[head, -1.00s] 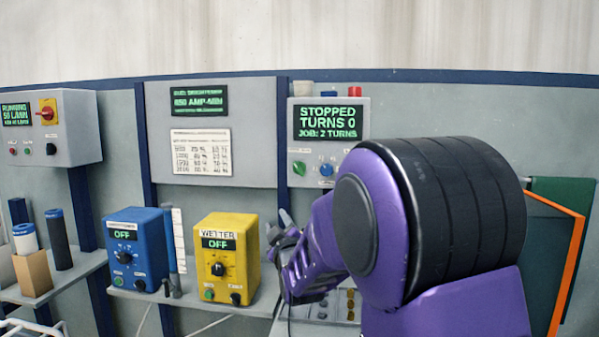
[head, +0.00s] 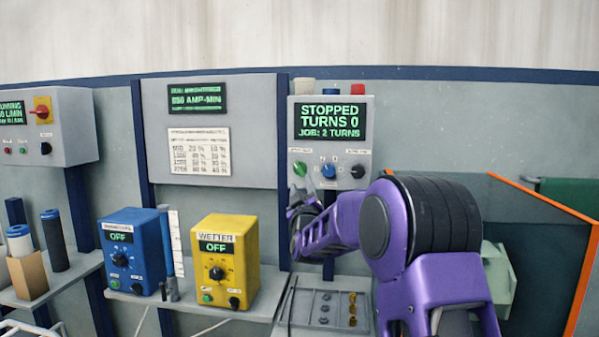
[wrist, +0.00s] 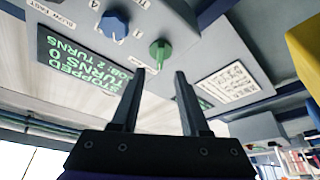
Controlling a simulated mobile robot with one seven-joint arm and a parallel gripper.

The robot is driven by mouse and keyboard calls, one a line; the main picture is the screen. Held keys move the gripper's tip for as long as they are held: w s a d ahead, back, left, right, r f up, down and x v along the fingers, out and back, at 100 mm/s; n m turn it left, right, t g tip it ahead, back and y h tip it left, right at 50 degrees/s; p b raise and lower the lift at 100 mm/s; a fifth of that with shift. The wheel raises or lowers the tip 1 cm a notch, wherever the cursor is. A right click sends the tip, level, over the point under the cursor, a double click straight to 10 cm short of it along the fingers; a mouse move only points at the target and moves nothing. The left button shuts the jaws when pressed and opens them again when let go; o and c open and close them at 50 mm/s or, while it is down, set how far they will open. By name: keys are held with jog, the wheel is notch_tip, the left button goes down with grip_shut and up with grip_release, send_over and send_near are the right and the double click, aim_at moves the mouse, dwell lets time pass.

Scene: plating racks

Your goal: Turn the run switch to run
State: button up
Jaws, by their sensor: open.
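A grey control box (head: 365,108) on the back wall has a screen reading "STOPPED, TURNS 0, JOB: 2 TURNS". Below the screen are a green knob (head: 299,168), a blue knob (head: 328,170) and a black knob (head: 358,171). Their small labels are too blurred to tell which is the run switch. My gripper (head: 296,208) is open and empty, just below the green knob. In the wrist view the fingers of my gripper (wrist: 160,72) point at the green knob (wrist: 160,53), which shows between and beyond the tips, apparently untouched. The blue knob (wrist: 115,24) is to its left.
A yellow wetter box (head: 253,265) and a blue box (head: 152,230), both showing OFF, stand on the shelf at left. A grey tray (head: 341,325) with small parts lies below my gripper. An orange-edged panel (head: 580,295) is at right.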

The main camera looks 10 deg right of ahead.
aim_at(299, 171)
jog(key=x, duration=0.7)
jog(key=shift+w+p, duration=0.3)
jog(key=shift+p, duration=0.1)
grip_shut()
